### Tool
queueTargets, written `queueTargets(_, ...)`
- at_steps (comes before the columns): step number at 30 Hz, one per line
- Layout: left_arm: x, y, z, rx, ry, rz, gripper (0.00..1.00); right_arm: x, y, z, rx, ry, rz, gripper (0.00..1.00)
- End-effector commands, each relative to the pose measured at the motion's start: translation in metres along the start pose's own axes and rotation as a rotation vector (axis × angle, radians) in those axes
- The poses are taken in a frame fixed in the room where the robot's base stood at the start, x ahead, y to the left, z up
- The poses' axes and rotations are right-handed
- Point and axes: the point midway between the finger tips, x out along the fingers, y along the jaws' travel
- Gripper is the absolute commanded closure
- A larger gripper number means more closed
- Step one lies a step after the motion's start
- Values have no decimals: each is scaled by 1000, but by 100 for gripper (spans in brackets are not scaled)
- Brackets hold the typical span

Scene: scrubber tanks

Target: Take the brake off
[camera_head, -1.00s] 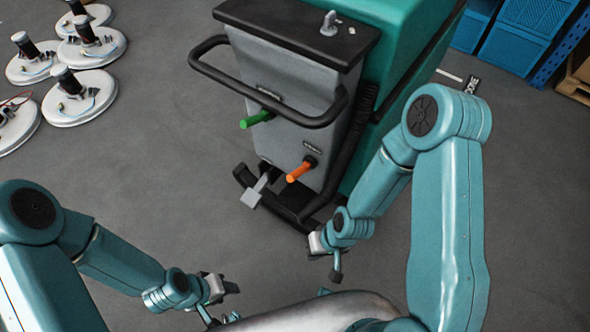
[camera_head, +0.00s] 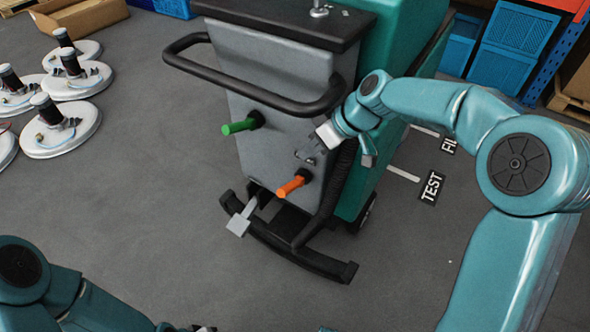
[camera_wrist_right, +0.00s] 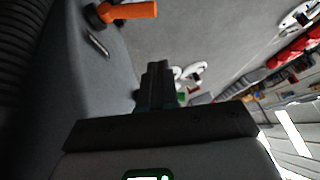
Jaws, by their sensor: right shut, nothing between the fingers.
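The scrubber machine (camera_head: 290,95) has a grey rear panel, a black loop handle and a teal body. A green lever (camera_head: 240,127) and an orange lever (camera_head: 291,186) stick out of the panel. A pedal with a grey pad (camera_head: 239,224) sits low at the left, by the black bumper. My left gripper is almost wholly below the head view's edge.
The black loop handle (camera_head: 262,92) juts out above both levers. White round units (camera_head: 62,135) with black motors stand on the floor at the left. Blue bins (camera_head: 505,45) stand at the back right. The floor in front of the machine is clear.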

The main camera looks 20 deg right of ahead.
Motion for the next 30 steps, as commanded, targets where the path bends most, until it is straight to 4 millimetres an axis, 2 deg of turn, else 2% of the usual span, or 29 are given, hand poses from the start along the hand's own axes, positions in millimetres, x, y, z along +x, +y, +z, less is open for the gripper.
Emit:
queueTargets(14, 13, -5, 0, 0, 0, 0, 57, 98, -1, 2, 0, -4, -3, 100)
queueTargets(15, 15, -6, 0, 0, 0, 0, 57, 103, 0, 9, 2, -4, -2, 100)
queueTargets(21, 20, -7, 0, 0, 0, 0, 57, 118, 0, 26, 2, -3, -1, 100)
queueTargets(30, 20, -7, 0, 0, 0, 0, 57, 122, 0, 30, 1, -2, 0, 100)
